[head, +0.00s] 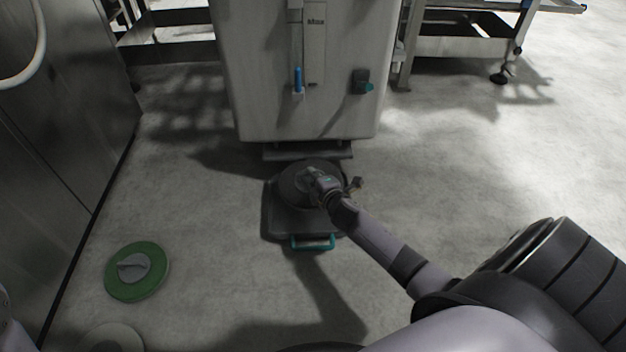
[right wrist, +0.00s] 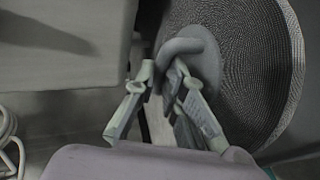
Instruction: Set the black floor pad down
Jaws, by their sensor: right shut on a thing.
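The black floor pad (head: 295,180) is a dark round disc over a dark square base with a teal handle (head: 313,243), in front of the pale machine. In the right wrist view its ridged face (right wrist: 262,50) fills the right side, with a grey hub and curved handle. My right gripper (head: 316,181) is at the pad's middle. In the right wrist view its fingers (right wrist: 162,78) are shut on the handle. I cannot tell whether the pad touches the base. My left gripper is not in view.
A green pad (head: 137,272) with a grey handle lies on the floor at left. A pale disc (head: 112,338) is cut off at the bottom. The machine (head: 345,100) stands just behind the black pad. A metal cabinet (head: 60,130) borders the left. Floor right of the machine is clear.

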